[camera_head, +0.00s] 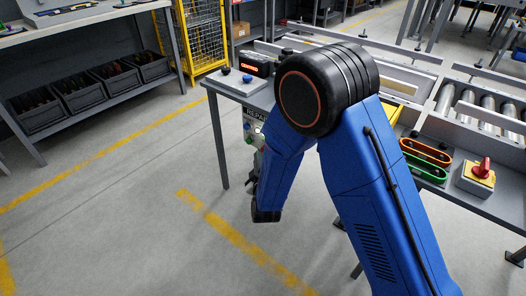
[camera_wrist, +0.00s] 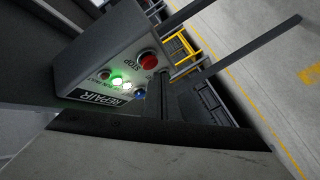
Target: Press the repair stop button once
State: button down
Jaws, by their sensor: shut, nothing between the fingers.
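The repair control box shows in the wrist view, turned on its side, with a REPAIR label (camera_wrist: 103,98) on its face. Its red stop button (camera_wrist: 148,61) stands out beside the word STOP. A lit green lamp (camera_wrist: 115,83), a bright white one and a blue button (camera_wrist: 140,93) sit in a row near the label. In the head view the box (camera_head: 252,121) hangs below the table's left edge, partly covered by my arm. My gripper (camera_head: 258,161) is shut and empty close to the box. I cannot tell whether it touches the box; the stop button is hidden in the head view.
A table (camera_head: 225,86) above the box carries a red-lit display (camera_head: 256,64) and small knobs. The floor left of the table is clear. A yellow cage (camera_head: 203,40) stands behind.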

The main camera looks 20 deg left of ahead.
jog(key=shift+w, duration=0.1)
dwell(0.6)
jog(key=shift+w+d, duration=0.2)
jog(key=shift+w, duration=0.1)
jog(key=shift+w+d, duration=0.3)
jog(key=shift+w, duration=0.45)
dwell(1.2)
jog(key=shift+s+a, duration=0.1)
jog(key=shift+s, duration=0.05)
jog(key=shift+s+a, duration=0.2)
jog(key=shift+s, duration=0.3)
jog(key=shift+s+a, duration=0.2)
jog(key=shift+s, duration=0.3)
jog(key=shift+s+a, duration=0.3)
jog(key=shift+s, duration=0.45)
jog(key=shift+s+a, duration=0.35)
jog(key=shift+s, duration=0.45)
jog(key=shift+s+a, duration=0.3)
jog(key=shift+s, duration=0.45)
